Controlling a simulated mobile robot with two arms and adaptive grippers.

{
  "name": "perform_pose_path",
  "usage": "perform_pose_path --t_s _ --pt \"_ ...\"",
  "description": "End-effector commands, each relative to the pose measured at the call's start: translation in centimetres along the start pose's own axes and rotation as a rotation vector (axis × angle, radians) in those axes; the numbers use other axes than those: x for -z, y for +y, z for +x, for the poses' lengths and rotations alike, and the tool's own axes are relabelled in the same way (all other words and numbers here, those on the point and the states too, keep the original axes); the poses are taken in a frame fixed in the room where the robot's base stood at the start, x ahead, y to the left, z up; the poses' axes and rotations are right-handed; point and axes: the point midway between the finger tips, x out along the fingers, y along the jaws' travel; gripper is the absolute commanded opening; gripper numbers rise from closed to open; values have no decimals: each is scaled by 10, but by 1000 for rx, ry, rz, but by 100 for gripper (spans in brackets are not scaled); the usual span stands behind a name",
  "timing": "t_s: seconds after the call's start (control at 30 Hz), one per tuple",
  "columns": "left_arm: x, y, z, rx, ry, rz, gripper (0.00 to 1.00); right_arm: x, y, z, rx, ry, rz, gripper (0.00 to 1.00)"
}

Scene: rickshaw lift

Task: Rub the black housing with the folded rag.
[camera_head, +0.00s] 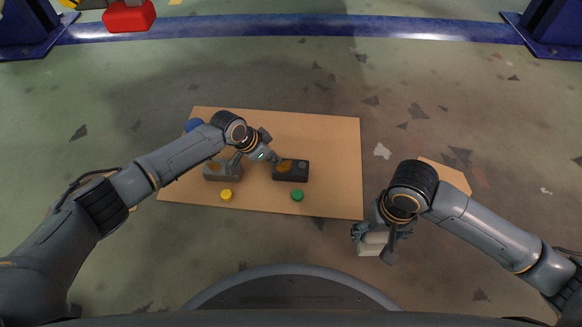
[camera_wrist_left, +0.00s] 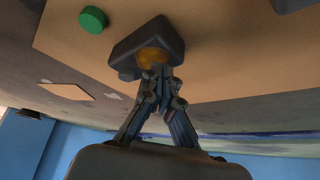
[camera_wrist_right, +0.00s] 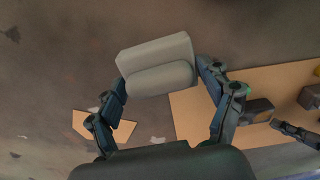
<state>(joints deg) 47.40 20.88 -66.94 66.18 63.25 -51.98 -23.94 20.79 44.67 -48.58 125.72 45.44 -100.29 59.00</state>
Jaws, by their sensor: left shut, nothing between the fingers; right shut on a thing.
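The black housing (camera_head: 296,174) lies on a tan board, with an orange-brown stain on its left top part. It also shows in the left wrist view (camera_wrist_left: 128,49). My left gripper (camera_head: 274,159) is shut and empty, its tips at the stained end of the housing; I cannot tell whether they touch it. The folded rag (camera_head: 369,246) is a pale grey, thick folded pad. My right gripper (camera_wrist_right: 162,78) is shut on the rag (camera_wrist_right: 155,55), one finger on each side, off the board's lower right corner. The housing stands apart from the rag.
A grey housing (camera_head: 216,174) with a similar stain stands left on the board (camera_head: 335,140), partly behind my left gripper. A yellow disc (camera_head: 226,195) and a green disc (camera_head: 297,195) lie in front. A blue object (camera_head: 192,125) is at the back left. The board's right part is clear.

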Motion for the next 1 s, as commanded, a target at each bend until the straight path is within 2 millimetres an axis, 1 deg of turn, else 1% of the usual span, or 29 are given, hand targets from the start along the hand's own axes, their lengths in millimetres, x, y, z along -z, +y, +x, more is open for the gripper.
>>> perform_pose_path --t_s 0.03,0.5,0.87,1.0 --pt "4 0 -8 -1 0 0 0 0 0 -9 0 0 0 54" --pt "21 1 -39 -1 0 -1 0 0 0 -45 0 0 0 54" --pt "21 0 -40 -1 0 0 0 0 0 -44 0 0 0 54" --pt "21 -1 -50 0 1 1 0 0 0 -44 0 0 0 54"
